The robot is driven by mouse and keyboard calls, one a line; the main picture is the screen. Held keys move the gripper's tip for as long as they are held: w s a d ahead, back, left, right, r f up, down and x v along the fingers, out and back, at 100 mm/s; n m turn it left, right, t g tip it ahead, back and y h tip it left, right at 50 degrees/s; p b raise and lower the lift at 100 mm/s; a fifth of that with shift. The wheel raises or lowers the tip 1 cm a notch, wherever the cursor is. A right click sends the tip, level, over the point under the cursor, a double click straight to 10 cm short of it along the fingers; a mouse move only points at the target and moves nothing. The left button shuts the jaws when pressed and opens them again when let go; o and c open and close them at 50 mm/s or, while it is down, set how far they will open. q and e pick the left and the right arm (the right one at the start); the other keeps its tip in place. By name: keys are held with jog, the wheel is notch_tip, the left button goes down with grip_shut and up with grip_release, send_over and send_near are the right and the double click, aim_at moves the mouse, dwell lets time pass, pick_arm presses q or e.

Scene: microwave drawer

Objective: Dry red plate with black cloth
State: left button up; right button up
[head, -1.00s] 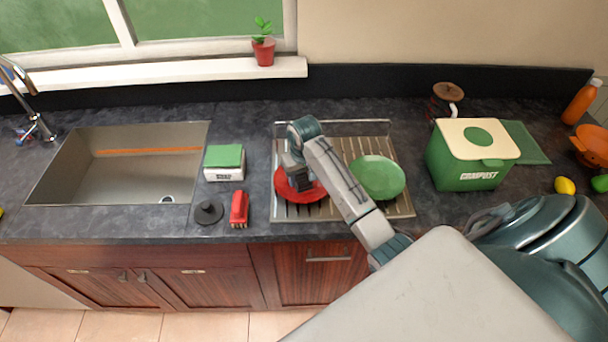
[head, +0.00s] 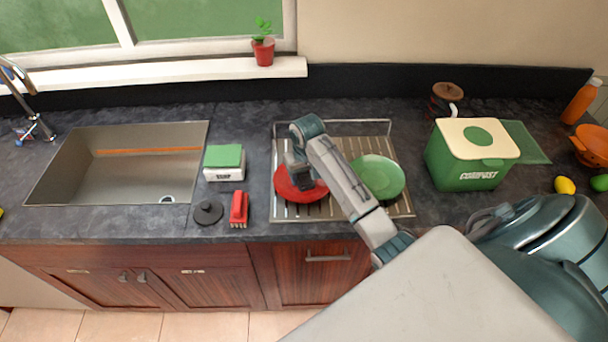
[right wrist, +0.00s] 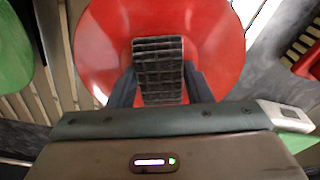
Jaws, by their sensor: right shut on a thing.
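The red plate (head: 292,191) lies on the left part of the metal drying rack (head: 346,213). It fills the upper middle of the right wrist view (right wrist: 105,50). My right gripper (head: 298,174) is over the plate, pointing down. In the right wrist view its fingers (right wrist: 160,82) are shut on a dark, grid-patterned piece, the black cloth (right wrist: 158,60), which is held against or just over the plate's face; I cannot tell whether it touches. In the head view my wrist hides the cloth and part of the plate. My left gripper is not in view.
A green plate (head: 379,177) lies right beside the red one on the rack. A green compost bin (head: 468,167) stands further right. Left of the rack are a soap box (head: 224,163), a red brush (head: 239,207), a dark stopper (head: 208,212) and the sink (head: 120,170).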

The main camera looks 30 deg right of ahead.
jog(key=shift+r, duration=3.45)
